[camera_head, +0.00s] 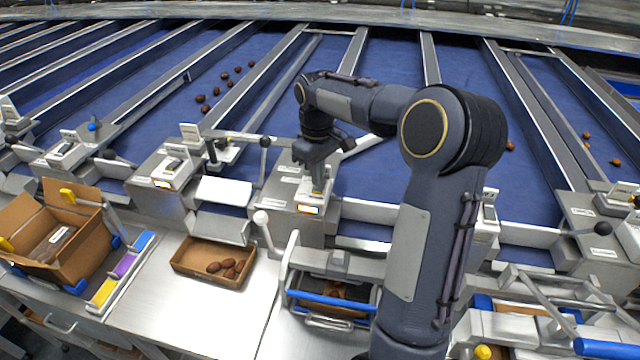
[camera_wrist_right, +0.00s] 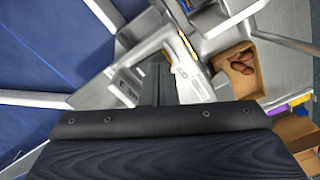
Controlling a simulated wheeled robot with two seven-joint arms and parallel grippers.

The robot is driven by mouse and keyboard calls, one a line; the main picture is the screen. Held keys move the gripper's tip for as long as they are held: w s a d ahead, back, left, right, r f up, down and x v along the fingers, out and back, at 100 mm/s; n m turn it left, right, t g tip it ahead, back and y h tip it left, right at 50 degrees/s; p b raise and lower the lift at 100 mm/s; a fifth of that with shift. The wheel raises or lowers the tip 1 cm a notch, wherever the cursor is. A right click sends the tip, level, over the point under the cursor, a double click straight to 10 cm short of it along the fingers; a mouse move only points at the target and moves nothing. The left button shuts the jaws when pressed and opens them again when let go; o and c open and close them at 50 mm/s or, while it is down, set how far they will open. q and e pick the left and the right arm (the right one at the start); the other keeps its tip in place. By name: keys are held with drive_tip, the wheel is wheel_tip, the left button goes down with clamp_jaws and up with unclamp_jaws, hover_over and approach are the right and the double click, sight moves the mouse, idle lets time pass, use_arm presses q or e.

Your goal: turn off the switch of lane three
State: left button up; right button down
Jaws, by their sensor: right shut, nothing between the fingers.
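My right gripper (camera_head: 318,188) is shut and empty, pointing down at the top of a grey lane control box (camera_head: 290,222) with a lit orange-white display (camera_head: 308,209). In the right wrist view the shut fingers (camera_wrist_right: 158,84) reach toward the same box (camera_wrist_right: 192,82). The switch itself is hidden by the fingers or too small to make out, so I cannot tell its position or whether the fingers touch it. The lane labels are too small to read. A similar control box (camera_head: 158,186) with a lit display stands to the left. My left gripper is not in view.
A cardboard tray with dates (camera_head: 183,262) lies on the steel bench left of my arm; a taller carton (camera_head: 75,250) stands further left. Blue belts (camera_head: 260,60) run behind.

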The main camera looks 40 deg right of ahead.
drive_tip(key=shift+f+b, duration=0.7)
drive_tip(key=shift+f, duration=0.35)
idle(0.4)
drive_tip(key=shift+s, duration=0.1)
wheel_tip(320, 180, up, 3)
drive_tip(key=shift+f+p, duration=0.15)
drive_tip(key=shift+p, duration=1.1)
drive_tip(key=shift+r+p, duration=0.35)
drive_tip(key=shift+r, duration=1.85)
